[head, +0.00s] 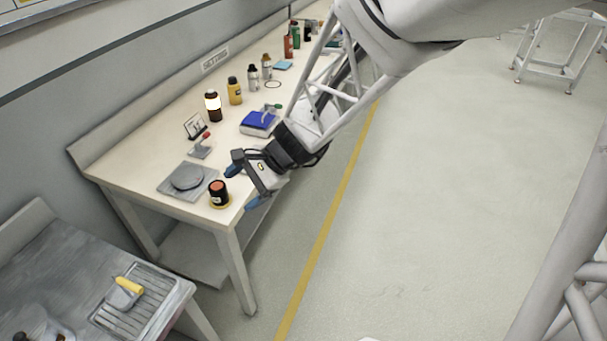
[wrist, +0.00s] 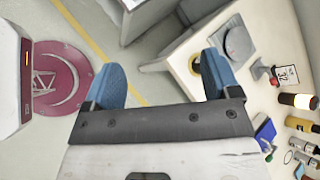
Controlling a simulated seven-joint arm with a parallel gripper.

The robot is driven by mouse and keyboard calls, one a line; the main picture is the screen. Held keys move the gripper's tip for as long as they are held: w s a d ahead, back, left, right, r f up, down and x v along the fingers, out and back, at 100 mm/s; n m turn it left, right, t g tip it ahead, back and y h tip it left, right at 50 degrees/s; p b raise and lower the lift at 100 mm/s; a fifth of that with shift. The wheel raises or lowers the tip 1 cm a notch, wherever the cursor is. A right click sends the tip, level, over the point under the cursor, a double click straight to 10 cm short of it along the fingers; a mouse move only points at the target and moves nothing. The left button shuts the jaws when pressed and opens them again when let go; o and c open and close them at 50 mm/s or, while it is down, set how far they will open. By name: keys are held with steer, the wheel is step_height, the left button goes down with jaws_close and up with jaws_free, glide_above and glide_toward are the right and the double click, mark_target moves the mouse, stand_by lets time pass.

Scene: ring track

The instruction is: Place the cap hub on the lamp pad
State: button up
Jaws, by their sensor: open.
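A short black cylinder with an orange-red top (head: 218,188) stands upright on a yellow round base (head: 219,204) near the bench's front corner. It may be the cap hub, but I cannot tell for certain. A grey round disc (head: 187,177) lies on a square grey plate (head: 169,189) just left of it; the disc also shows in the wrist view (wrist: 238,45). I see no label marking the lamp pad. My gripper (head: 245,184) is open and empty, right of the black cylinder. In the wrist view, my gripper (wrist: 161,70) has its right finger partly covering the yellow base (wrist: 194,66).
A small red-knobbed lever (head: 203,146), a number card (head: 195,126), a glowing bottle (head: 213,105) and a blue-topped box (head: 259,122) stand farther back on the bench. Several bottles line the wall. A grey side table (head: 60,262) is at lower left.

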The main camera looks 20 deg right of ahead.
steer(key=s+d+r+n+h, duration=0.4)
steer(key=s+r+n+h, duration=0.1)
steer(key=s, duration=0.3)
steer(key=s+d+r+n+h, duration=0.4)
steer(key=s+r+n, duration=0.3)
steer(key=s+n, duration=0.1)
steer(key=shift+s+d+t+h, duration=0.4)
steer(key=shift+c, duration=0.5)
stand_by(0.6)
